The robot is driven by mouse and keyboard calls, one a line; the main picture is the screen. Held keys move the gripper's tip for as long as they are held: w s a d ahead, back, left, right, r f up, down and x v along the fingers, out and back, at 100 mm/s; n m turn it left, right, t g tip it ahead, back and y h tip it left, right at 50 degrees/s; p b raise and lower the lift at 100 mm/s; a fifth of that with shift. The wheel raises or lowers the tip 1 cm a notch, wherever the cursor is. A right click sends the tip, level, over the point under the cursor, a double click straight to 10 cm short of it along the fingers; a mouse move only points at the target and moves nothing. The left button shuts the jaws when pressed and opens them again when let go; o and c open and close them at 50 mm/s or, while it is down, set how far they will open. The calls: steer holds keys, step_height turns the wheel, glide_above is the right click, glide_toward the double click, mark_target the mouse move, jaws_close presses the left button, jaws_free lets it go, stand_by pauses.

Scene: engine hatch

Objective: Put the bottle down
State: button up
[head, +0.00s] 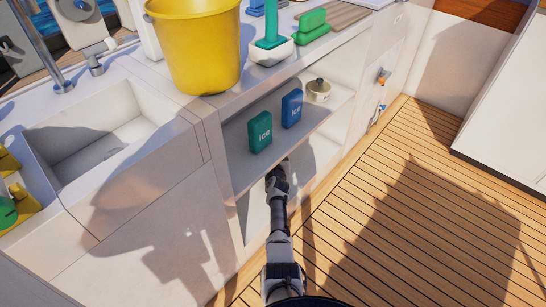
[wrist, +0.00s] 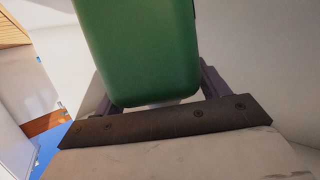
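My gripper (head: 278,175) reaches into the lower compartment of the open cabinet, below the shelf with the ice packs. In the wrist view a large green thing with rounded corners, which I take to be the bottle (wrist: 145,50), fills the space between the two dark fingers. The fingers sit close along both its sides, and it hides their tips. In the head view I cannot make out the bottle; the shelf and my arm cover that spot. Whether its base touches a surface is not visible.
The shelf (head: 235,172) above my gripper holds a green ice pack (head: 260,132), a blue ice pack (head: 291,108) and a small pale pot (head: 318,90). A yellow bucket (head: 195,45) stands on the counter. The wooden floor (head: 400,220) to the right is clear.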

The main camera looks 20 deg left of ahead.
steer(key=shift+o, duration=0.9)
steer(key=shift+r, duration=0.1)
